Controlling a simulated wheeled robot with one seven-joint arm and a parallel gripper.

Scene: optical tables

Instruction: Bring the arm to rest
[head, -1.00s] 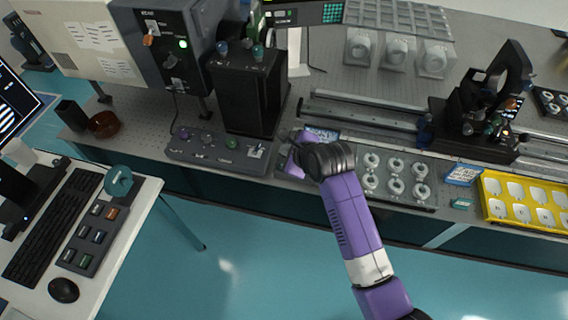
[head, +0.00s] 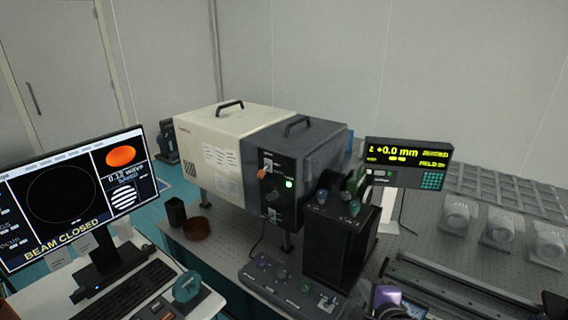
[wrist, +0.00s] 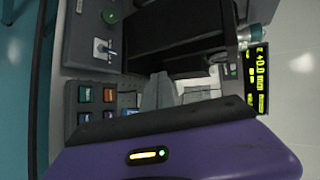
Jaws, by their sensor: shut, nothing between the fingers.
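My gripper (wrist: 163,90) shows in the wrist view as pale grey fingers in front of the purple wrist housing. It is shut with nothing in it. The wrist view looks sideways over the control panel and the display. In the head view only a purple part of my arm shows at the bottom edge, right of the black box (head: 338,240); the rest of the arm is below the picture.
The control box with knobs (head: 285,285) lies on the optical table left of my arm. A display reading +0.0 mm (head: 407,163) stands behind. Grey mounts (head: 502,229) and a rail (head: 460,285) are to the right. A monitor (head: 75,200) reads BEAM CLOSED.

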